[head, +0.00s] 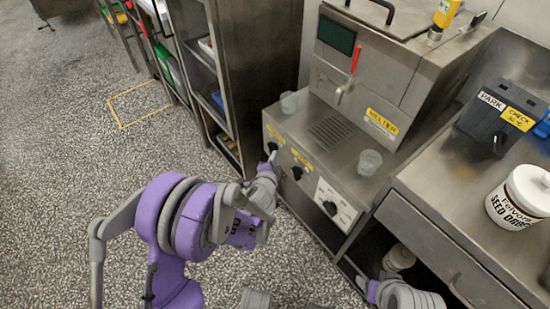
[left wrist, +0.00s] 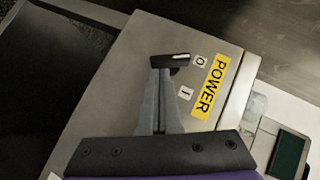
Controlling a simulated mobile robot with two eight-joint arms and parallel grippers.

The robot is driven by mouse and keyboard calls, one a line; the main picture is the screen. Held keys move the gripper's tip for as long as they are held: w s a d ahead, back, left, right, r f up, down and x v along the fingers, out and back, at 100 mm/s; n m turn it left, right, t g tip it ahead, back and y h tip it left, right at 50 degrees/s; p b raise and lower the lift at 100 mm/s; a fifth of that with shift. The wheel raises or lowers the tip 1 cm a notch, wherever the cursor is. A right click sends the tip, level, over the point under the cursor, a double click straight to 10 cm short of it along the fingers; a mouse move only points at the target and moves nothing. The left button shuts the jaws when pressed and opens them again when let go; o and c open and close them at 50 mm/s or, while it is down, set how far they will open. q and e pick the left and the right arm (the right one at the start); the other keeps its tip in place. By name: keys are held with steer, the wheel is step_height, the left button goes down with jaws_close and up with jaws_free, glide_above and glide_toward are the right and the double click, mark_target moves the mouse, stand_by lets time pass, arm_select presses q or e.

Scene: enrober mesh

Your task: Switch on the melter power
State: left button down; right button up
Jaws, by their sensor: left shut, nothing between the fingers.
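The melter (head: 340,130) is a steel machine with a yellow label and a front panel of black knobs. The power knob (head: 272,146) is the leftmost one, partly hidden behind my left gripper (head: 271,160). In the left wrist view the black power knob (left wrist: 171,60) has a white line pointing towards the O mark (left wrist: 199,60). The I mark (left wrist: 185,92) and the yellow POWER label (left wrist: 210,87) are beside it. My left gripper (left wrist: 159,73) is shut and empty, its tips at the knob; whether they touch it I cannot tell. My right gripper (head: 363,284) shows only partly at the bottom.
Other panel knobs are the middle one (head: 297,172) and the right one (head: 330,208). Clear cups (head: 370,162) stand on the melter's ledge. A steel counter (head: 450,190) with a white jar (head: 520,197) is at the right. The speckled floor at the left is open.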

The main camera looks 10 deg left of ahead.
arm_select(q)
steer(key=shift+f, duration=0.3)
arm_select(e)
steer(key=shift+a+f, duration=0.1)
steer(key=shift+a, duration=0.2)
stand_by(0.4)
